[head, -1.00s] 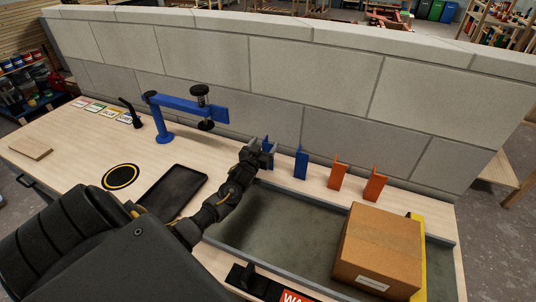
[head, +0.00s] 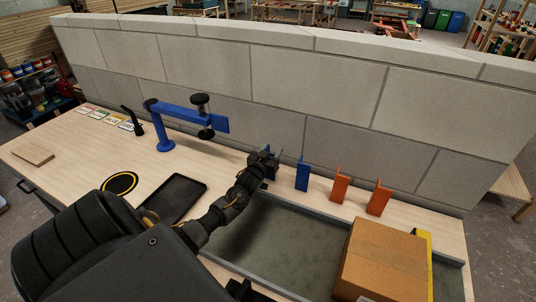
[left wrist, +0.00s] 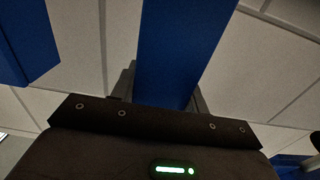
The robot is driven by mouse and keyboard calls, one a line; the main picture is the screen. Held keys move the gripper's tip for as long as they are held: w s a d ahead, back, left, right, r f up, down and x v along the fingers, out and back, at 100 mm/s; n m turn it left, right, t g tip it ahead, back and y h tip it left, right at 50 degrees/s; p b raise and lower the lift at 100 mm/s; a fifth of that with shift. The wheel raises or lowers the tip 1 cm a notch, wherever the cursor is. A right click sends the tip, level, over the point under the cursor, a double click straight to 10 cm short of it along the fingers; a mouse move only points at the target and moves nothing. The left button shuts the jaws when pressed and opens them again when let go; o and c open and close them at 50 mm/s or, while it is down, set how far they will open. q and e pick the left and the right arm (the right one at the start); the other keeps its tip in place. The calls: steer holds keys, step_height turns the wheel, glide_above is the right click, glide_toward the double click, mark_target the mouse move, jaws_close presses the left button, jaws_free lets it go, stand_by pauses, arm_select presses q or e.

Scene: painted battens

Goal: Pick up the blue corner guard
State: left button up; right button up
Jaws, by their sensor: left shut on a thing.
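My left gripper (head: 264,161) is at the back of the bench, close to the block wall. It is shut on a blue corner guard (left wrist: 184,45), which stands out between the fingers in the left wrist view. In the head view my gripper hides nearly all of that guard. I cannot tell whether it touches the bench. A second blue corner guard (head: 302,175) stands upright just right of the gripper, apart from it.
Two orange corner guards (head: 340,184) (head: 378,197) stand further right along the wall (head: 330,90). A cardboard box (head: 383,262) sits in the grey tray (head: 280,235). A blue clamp (head: 185,116) stands left of the gripper. A black tray (head: 176,197) lies nearer.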

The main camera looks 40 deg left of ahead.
arm_select(q)
steer(key=s+d+r+b, duration=0.2)
steer(key=s+r, duration=0.4)
steer(key=s+d+r+b, duration=0.2)
steer(key=s+r+b, duration=0.1)
steer(key=s+r, duration=0.4)
steer(key=shift+d, duration=0.35)
steer(key=s+d+f+m+h, duration=0.1)
steer(key=d+h, duration=0.1)
steer(key=d, duration=0.6)
steer(key=s+d+f+m+h+b, duration=0.1)
steer(key=d+f, duration=0.1)
steer(key=d, duration=0.7)
steer(key=s+d+f+m+h, duration=0.1)
steer(key=d+h, duration=0.1)
steer(key=d, duration=0.7)
steer(key=shift+f+m+t+h, duration=0.2)
steer(key=shift+m+t+h, duration=0.1)
steer(key=shift+t, duration=0.1)
